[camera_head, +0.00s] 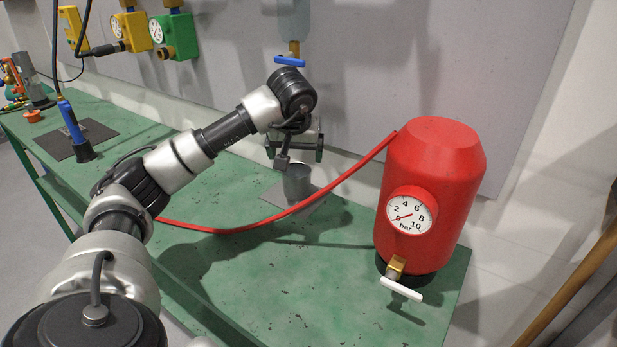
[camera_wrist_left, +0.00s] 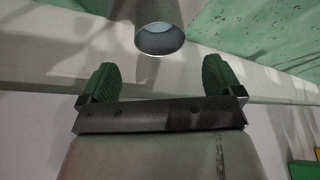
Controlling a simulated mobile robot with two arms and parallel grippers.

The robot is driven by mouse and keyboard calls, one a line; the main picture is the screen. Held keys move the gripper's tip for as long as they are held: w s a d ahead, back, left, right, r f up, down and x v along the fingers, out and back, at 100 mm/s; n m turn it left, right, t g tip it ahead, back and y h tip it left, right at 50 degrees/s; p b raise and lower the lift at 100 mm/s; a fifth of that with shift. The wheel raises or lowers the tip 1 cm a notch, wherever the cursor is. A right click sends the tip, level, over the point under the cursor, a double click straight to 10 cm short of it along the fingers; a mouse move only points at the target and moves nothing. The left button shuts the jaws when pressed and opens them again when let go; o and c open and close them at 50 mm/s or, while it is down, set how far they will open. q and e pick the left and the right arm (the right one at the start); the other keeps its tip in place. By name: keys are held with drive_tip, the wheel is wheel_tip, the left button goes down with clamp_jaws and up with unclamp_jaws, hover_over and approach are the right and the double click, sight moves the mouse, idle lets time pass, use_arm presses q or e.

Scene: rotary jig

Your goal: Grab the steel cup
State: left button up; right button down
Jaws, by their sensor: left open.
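The steel cup (camera_head: 298,184) is a small grey metal cylinder standing on a grey plate on the green bench in the head view. In the left wrist view the cup (camera_wrist_left: 160,40) shows at the top middle, with its round mouth facing the camera and a pale bluish inside. My left gripper (camera_head: 294,149) is just above the cup in the head view, open and empty. In the left wrist view its two green-padded fingers (camera_wrist_left: 160,82) stand wide apart, with the cup's mouth beyond them. The fingers do not appear to touch the cup. My right gripper is not in view.
A red tank (camera_head: 430,170) with a gauge and white-handled valve stands right of the cup. A red hose (camera_head: 235,231) runs across the green bench (camera_head: 300,290). A blue-handled valve (camera_head: 290,60) hangs on the wall behind my arm. The bench front is mostly clear.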

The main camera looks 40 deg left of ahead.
sight(297, 175)
use_arm(q)
drive_tip(key=x, duration=0.3)
drive_tip(key=shift+s+a+f, duration=0.15)
drive_tip(key=shift+s+f, duration=0.05)
drive_tip(key=shift+f, duration=0.15)
drive_tip(key=x, duration=0.6)
drive_tip(key=shift+w, duration=0.1)
drive_tip(key=shift+r, duration=0.1)
drive_tip(key=c, duration=1.1)
drive_tip(key=shift+r, duration=0.1)
